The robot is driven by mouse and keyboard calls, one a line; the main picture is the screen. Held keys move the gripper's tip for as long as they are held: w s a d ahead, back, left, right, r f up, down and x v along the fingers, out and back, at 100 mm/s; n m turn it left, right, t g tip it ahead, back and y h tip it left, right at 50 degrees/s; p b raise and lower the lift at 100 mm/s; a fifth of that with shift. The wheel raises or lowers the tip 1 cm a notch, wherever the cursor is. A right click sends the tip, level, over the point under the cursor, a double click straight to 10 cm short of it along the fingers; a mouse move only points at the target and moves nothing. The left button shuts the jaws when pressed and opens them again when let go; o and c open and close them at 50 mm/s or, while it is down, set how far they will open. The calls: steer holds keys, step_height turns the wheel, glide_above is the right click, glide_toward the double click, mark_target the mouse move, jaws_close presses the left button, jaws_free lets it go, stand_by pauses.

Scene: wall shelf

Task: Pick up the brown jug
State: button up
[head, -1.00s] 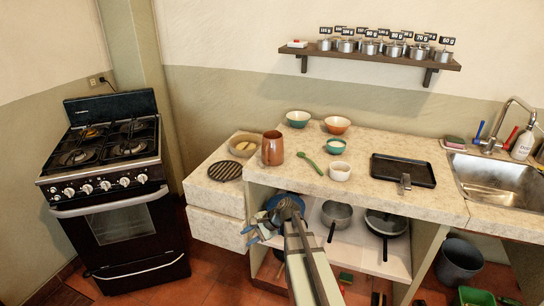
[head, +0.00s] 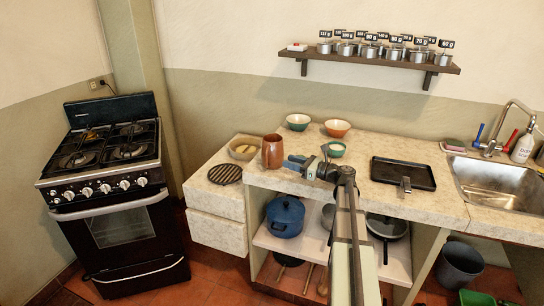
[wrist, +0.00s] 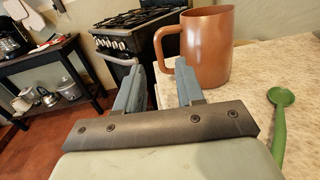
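The brown jug (head: 273,151) stands upright on the left end of the stone counter. In the wrist view the jug (wrist: 206,48) is just beyond my fingers, with its handle (wrist: 166,46) turned to the left. My gripper (head: 290,163) is at counter height, to the right of the jug in the head view. In the wrist view my gripper (wrist: 156,80) is open, with an empty gap between its fingers. The fingers point toward the handle side and look apart from the jug.
A green spoon (wrist: 281,110) lies on the counter right of my gripper. Bowls (head: 298,120) stand behind, and a wooden bowl (head: 243,148) and trivet (head: 225,174) are left of the jug. A black griddle (head: 403,172) lies right. A blue pot (head: 285,216) sits on the shelf below.

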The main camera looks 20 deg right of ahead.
mark_target(266, 158)
steer(key=x, duration=0.5)
steer(key=shift+w+a, duration=0.3)
steer(key=shift+f+x, duration=0.25)
steer(key=shift+x, duration=1.05)
steer(key=shift+f+x, duration=0.25)
steer(key=shift+x, duration=1.05)
steer(key=shift+s+a, duration=0.15)
steer(key=shift+a, duration=0.05)
steer(key=shift+c, duration=0.5)
jaws_close()
